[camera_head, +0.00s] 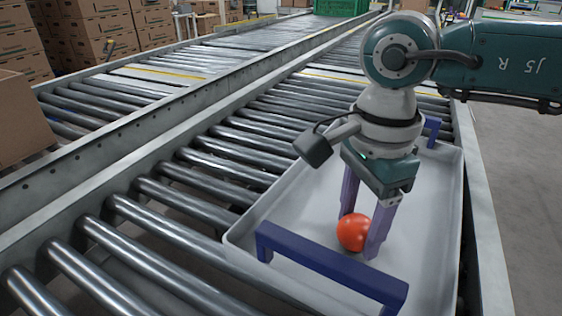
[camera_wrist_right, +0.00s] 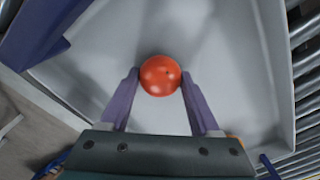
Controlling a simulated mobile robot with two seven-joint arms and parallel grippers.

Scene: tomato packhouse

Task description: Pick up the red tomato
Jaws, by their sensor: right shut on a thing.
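The red tomato (camera_head: 354,232) is in the white tray, near the tray's blue front handle. My right gripper (camera_head: 362,232) points down into the tray with its purple fingers on either side of the tomato, shut on it. In the right wrist view the tomato (camera_wrist_right: 160,76) sits between the tips of the right gripper (camera_wrist_right: 160,82). I cannot tell whether the tomato still touches the tray floor. My left gripper is not in view.
The white tray (camera_head: 290,212) rests on a roller conveyor (camera_head: 150,235). Its blue handle (camera_head: 330,270) rises close in front of the tomato. A second roller lane (camera_head: 150,85) runs at the left, with a cardboard box (camera_head: 20,120) on it. The tray otherwise looks empty.

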